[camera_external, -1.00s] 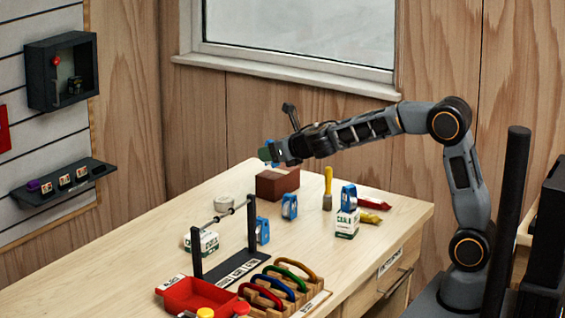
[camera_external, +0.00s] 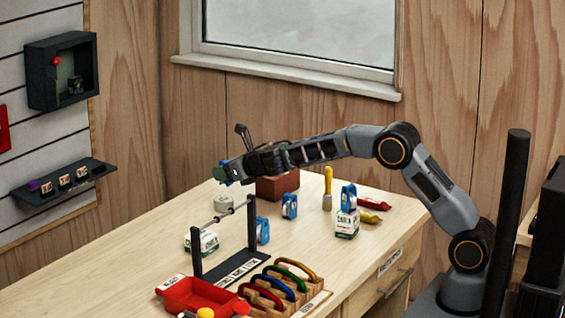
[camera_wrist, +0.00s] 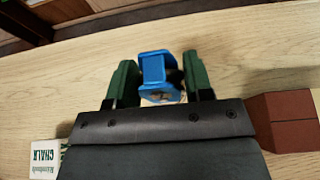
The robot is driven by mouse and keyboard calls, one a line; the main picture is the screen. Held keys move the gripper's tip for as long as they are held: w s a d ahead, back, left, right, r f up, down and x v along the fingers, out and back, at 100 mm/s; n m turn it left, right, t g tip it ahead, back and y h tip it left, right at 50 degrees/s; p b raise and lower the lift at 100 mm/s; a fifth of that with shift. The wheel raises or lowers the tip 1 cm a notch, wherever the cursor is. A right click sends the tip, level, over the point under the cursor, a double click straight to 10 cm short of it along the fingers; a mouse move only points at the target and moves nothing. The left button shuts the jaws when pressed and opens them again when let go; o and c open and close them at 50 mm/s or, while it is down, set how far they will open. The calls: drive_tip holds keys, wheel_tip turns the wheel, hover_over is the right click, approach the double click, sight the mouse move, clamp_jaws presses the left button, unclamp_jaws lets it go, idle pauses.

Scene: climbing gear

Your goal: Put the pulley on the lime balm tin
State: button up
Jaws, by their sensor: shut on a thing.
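My gripper (camera_external: 222,174) is above the far left part of the bench, beyond the rail stand. In the wrist view its green fingers are shut on a blue pulley (camera_wrist: 153,66), which sits between them. A small bit of the held pulley shows in the external view. No tin of a clear lime colour stands out. A pale round thing (camera_external: 223,202) lies on the bench below my gripper; I cannot tell whether it is a tin. Small round yellow tops (camera_external: 205,313) show at the bottom edge, partly cut off.
A brown block (camera_external: 280,188) is behind my gripper's right side. Blue pulleys stand mid-bench (camera_external: 289,206), by the rail stand (camera_external: 251,228), and on a chalk box (camera_external: 347,225). Another chalk box (camera_external: 203,243) is left. A red tray (camera_external: 195,295) and carabiner rack (camera_external: 290,299) are in front.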

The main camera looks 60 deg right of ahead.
sight(223, 185)
drive_tip(key=shift+w+f, duration=0.55)
drive_tip(key=shift+f, duration=0.15)
wheel_tip(223, 185, down, 3)
drive_tip(key=b, duration=0.2)
drive_tip(key=shift+w+b, duration=0.1)
drive_tip(key=shift+b, duration=0.3)
drive_tip(key=shift+f, duration=0.2)
drive_tip(key=o, duration=0.9)
drive_tip(key=shift+o, duration=0.2)
drive_tip(key=shift+r, duration=0.1)
